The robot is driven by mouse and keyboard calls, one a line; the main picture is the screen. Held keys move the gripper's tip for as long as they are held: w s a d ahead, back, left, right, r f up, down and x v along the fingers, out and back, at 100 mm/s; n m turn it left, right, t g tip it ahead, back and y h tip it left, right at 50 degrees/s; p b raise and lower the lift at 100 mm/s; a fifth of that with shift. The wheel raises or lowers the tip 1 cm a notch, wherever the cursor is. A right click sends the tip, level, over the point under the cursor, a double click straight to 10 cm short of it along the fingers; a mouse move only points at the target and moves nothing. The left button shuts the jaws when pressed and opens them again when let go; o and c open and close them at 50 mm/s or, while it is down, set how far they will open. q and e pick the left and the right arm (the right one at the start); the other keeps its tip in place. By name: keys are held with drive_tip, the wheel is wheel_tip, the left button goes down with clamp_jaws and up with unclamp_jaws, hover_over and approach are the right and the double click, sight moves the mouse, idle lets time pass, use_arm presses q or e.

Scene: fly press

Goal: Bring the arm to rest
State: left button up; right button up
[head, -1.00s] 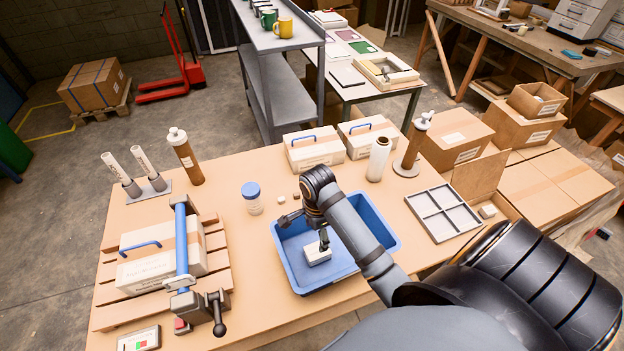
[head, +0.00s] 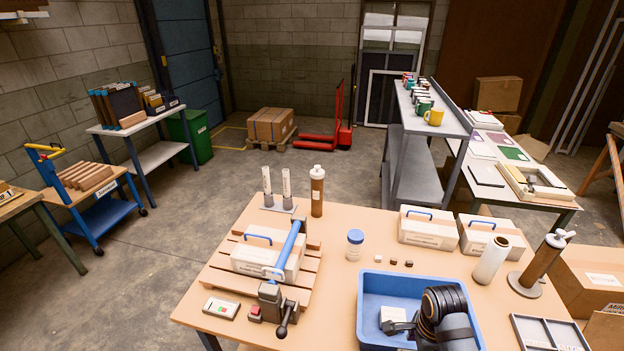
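My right arm comes in from the bottom edge, and its dark gripper (head: 402,334) is at the blue bin (head: 362,305). One finger sticks out to the left, spread from the wrist. The other finger is hidden behind the wrist or cut off by the bottom edge. A white block (head: 394,314) lies in the bin just behind the visible finger. I see nothing held. My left gripper is out of view.
A press with a blue bar (head: 290,247) and a white case (head: 258,262) on a pallet stand left. Two more cases (head: 428,228), a white roll (head: 491,261), a brown bottle stand (head: 541,266) and a grey divided tray (head: 548,332) lie behind and right.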

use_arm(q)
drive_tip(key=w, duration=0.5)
use_arm(e)
drive_tip(key=s+r+n+t, duration=0.35)
drive_tip(key=s+n, duration=0.45)
drive_tip(key=n, duration=1.2)
drive_tip(key=s+d+f+g+h+b, duration=0.2)
drive_tip(key=f+b, duration=0.5)
drive_tip(key=f, duration=2.9)
use_arm(q)
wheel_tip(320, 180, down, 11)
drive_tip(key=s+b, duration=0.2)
drive_tip(key=b, duration=0.2)
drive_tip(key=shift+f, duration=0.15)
use_arm(e)
drive_tip(key=s+d+f+y, duration=0.1)
drive_tip(key=s+f, duration=1.7)
drive_tip(key=s, duration=0.1)
drive_tip(key=shift+f, duration=0.25)
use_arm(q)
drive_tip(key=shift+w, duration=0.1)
use_arm(e)
drive_tip(key=shift+d+g, duration=0.1)
drive_tip(key=shift+g, duration=0.15)
